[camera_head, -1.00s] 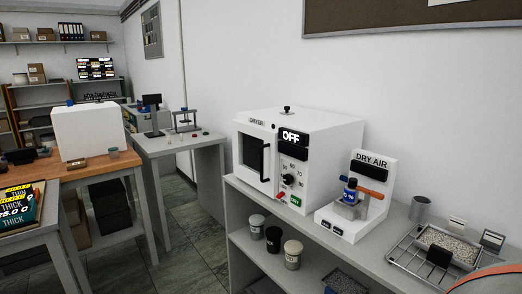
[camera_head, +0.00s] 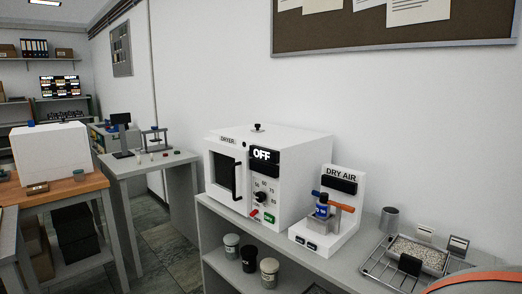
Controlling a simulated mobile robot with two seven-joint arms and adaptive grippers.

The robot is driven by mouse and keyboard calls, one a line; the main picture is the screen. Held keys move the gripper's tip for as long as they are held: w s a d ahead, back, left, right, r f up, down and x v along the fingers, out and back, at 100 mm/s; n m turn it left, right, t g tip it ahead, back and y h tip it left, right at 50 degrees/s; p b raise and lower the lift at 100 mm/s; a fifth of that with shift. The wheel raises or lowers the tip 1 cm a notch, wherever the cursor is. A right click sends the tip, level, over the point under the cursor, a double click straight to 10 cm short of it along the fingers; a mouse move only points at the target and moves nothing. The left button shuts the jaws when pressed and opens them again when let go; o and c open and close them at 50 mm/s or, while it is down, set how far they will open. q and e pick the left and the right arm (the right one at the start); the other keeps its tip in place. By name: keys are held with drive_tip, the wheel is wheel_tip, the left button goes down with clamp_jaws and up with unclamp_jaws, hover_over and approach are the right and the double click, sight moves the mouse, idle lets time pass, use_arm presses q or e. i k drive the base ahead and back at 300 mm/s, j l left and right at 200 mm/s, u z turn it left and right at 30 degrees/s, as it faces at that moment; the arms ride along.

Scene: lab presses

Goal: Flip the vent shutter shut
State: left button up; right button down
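The white dryer (camera_head: 309,191) stands on a grey bench, its display reading OFF. On its top is a small black knob-like part (camera_head: 257,127); it may be the vent shutter, but its position is too small to tell. The dryer's door (camera_head: 222,178) with a black handle looks shut. Neither of my grippers is in view.
A dry air unit (camera_head: 346,190) with a blue part and an orange lever stands right of the dryer. A wire rack with a tray of granules (camera_head: 416,252) and a grey cup (camera_head: 389,219) are further right. Several jars stand on the lower shelf.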

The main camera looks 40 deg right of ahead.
sight(257, 125)
drive_tip(key=i+j+z, duration=0.1)
drive_tip(key=i+z, duration=0.15)
drive_tip(key=z, duration=0.2)
drive_tip(key=i+j+z, duration=0.15)
drive_tip(key=z, duration=0.3)
drive_tip(key=i+j+z, duration=0.15)
drive_tip(key=i+j, duration=0.2)
drive_tip(key=i+j+z, duration=0.15)
drive_tip(key=i+j, duration=0.15)
drive_tip(key=j, duration=0.25)
drive_tip(key=i+j, duration=0.25)
drive_tip(key=j, duration=0.15)
drive_tip(key=i+j, duration=0.25)
drive_tip(key=j, duration=0.15)
